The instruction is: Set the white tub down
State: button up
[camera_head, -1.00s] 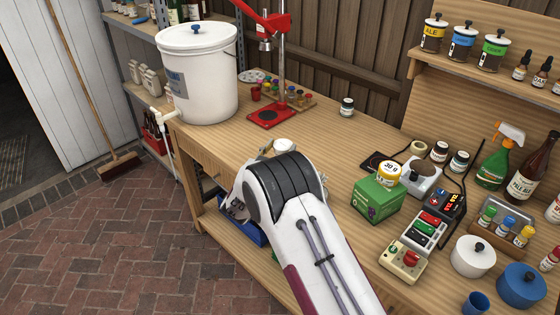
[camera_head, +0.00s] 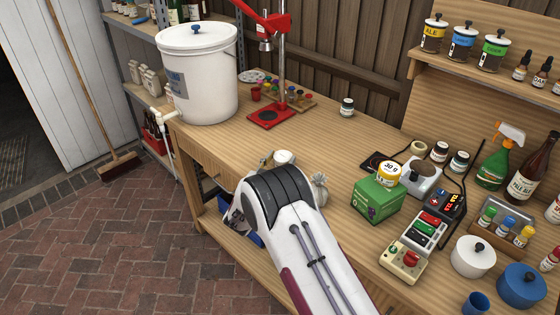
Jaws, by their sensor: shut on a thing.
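My arm reaches in from the bottom middle and its black-banded joint covers the front part of the bench. A small white tub with a yellow band marked 30 g (camera_head: 388,175) sits on top of the green box (camera_head: 378,201), right of my arm.
A large white lidded bucket (camera_head: 199,80) stands at the bench's left end, beside a red press (camera_head: 271,117). A small tied sack (camera_head: 319,191) stands right beside my arm. A cream control box (camera_head: 404,262) and lidded pots crowd the right. The wooden bench (camera_head: 320,130) is clear at centre back.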

jog(key=shift+f, duration=0.2)
jog(key=o, duration=1)
jog(key=shift+s, duration=0.1)
jog(key=shift+v, duration=1.25)
jog(key=shift+d+v, duration=0.1)
jog(key=shift+v, duration=1.2)
jog(key=shift+d+v, duration=0.15)
jog(key=shift+v, duration=1.15)
jog(key=shift+f, duration=0.15)
